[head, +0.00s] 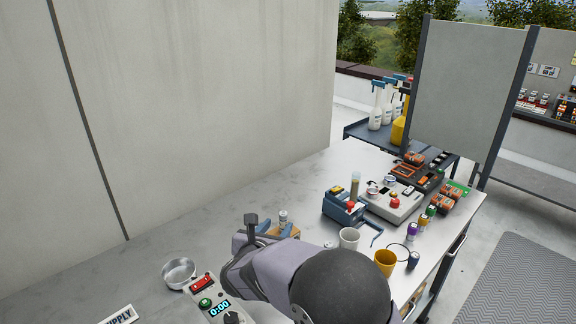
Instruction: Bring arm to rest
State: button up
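My arm reaches in from the bottom of the head view, with a dark round joint nearest the camera. I cannot tell whether the gripper holds anything or touches the bench. A small capped vial (283,216) shows just beyond the gripper.
The bench's back left is clear.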

jog(key=s+d+f+m+g+h+p, duration=0.15)
jog(key=s+d+m+g+p, duration=0.5)
jog(key=s+d+m, duration=0.85)
jog(key=s+d+f+m+g+y+b, duration=0.1)
jog(key=s+d+f+m+g+y, duration=0.2)
jog(key=s+m, duration=0.6)
jog(key=s+d+f+m+g+y, duration=0.1)
jog(key=s+d+m+g+y, duration=0.2)
jog(key=s+m, duration=0.65)
notch_tip(320, 180, up, 16)
jog(key=g+h+p, duration=0.1)
jog(key=h+p, duration=0.1)
jog(key=p, duration=1.4)
notch_tip(320, 180, down, 62)
jog(key=b, duration=6.2)
jog(key=shift+w+a, duration=0.15)
jog(key=shift+w, duration=0.25)
